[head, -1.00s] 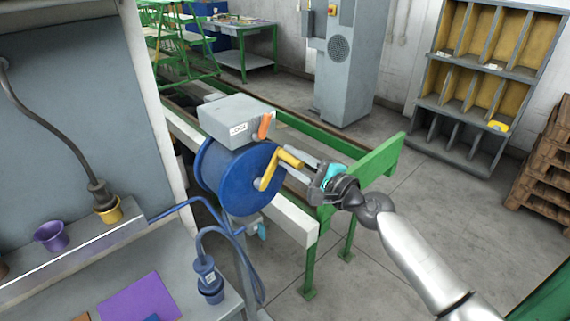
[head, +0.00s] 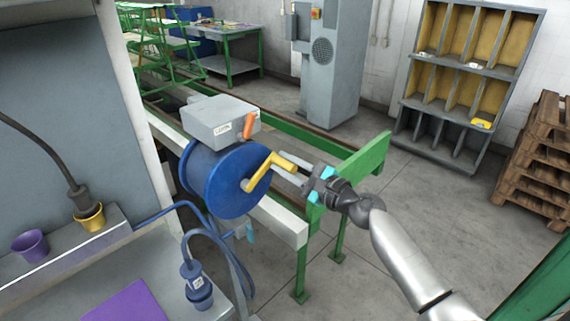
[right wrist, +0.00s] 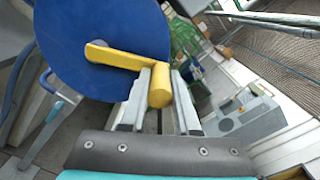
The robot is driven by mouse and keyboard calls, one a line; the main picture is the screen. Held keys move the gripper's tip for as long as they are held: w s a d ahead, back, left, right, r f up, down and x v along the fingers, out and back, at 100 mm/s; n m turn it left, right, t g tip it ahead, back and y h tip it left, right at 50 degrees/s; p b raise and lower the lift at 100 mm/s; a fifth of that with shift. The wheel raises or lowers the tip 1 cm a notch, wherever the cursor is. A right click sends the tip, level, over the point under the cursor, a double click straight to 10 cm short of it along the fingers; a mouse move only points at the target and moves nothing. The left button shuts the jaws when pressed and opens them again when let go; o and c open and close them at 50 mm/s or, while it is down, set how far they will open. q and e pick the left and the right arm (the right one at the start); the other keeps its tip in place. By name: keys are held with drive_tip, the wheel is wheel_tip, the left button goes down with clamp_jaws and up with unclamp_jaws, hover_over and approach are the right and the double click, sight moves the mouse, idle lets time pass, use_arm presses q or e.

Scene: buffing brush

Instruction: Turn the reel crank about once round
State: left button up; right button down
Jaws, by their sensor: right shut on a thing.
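The blue reel (head: 222,180) stands below a grey box (head: 213,121) on the rail frame. Its yellow crank (head: 257,174) runs from the hub up and right in the head view, with the handle pointing out toward my right gripper (head: 285,175). In the right wrist view, the crank's yellow handle (right wrist: 160,88) lies between the two fingers of my right gripper (right wrist: 158,100), which is shut on it. The crank arm there runs left to its hub on the blue reel (right wrist: 100,25). My left gripper is not in view.
An orange lever (head: 249,125) sits on the grey box, just above the crank. A green frame end (head: 362,170) stands behind my right wrist. Floor (head: 420,235) is open to the right.

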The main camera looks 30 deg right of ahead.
drive_tip(key=c, duration=0.7)
unclamp_jaws()
drive_tip(key=shift+o, duration=0.2)
drive_tip(key=b+v, duration=0.2)
drive_tip(key=v, duration=1.3)
drive_tip(key=shift+s, duration=0.1)
